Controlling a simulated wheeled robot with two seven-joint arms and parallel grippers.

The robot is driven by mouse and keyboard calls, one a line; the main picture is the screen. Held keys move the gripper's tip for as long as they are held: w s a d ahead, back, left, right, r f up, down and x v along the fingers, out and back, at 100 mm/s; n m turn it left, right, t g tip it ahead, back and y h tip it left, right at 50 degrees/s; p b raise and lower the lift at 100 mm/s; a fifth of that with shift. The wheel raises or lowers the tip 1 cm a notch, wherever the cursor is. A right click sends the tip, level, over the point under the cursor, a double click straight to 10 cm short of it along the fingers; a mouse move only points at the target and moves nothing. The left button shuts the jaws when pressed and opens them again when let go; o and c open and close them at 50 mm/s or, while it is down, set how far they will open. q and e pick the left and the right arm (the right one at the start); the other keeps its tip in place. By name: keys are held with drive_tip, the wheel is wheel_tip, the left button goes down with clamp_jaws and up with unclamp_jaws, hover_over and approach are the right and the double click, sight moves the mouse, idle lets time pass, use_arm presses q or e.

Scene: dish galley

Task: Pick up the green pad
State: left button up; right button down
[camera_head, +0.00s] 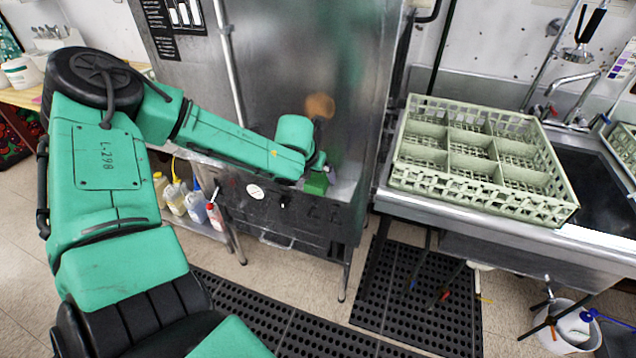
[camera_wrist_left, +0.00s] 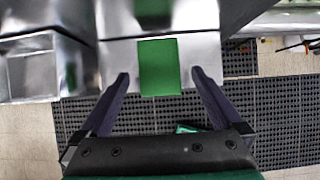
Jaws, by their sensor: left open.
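The green pad (camera_wrist_left: 160,66) is a flat, bright green rectangle in the middle of the left wrist view, lying against a pale metal surface. In the head view the green pad (camera_head: 316,185) is a small dark green patch at the front of the steel machine, partly hidden by my left wrist. My left gripper (camera_wrist_left: 160,75) is open, with one dark finger on each side of the pad's lower part in the picture and gaps between. I cannot tell how far the fingertips are from it in depth. My left gripper is mostly hidden in the head view (camera_head: 319,165). My right gripper is not in view.
A pale green dish rack (camera_head: 480,190) stands on the steel counter to the right, beside a sink (camera_head: 590,190). Several bottles (camera_head: 190,203) stand on a low shelf under the machine (camera_head: 260,80). Black rubber mats (camera_head: 420,300) cover the floor, with a white bucket (camera_head: 570,330) at right.

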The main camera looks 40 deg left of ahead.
sight(318, 178)
use_arm(q)
drive_tip(key=x, duration=0.3)
drive_tip(key=shift+w+a+f, duration=0.1)
drive_tip(key=c, duration=1.3)
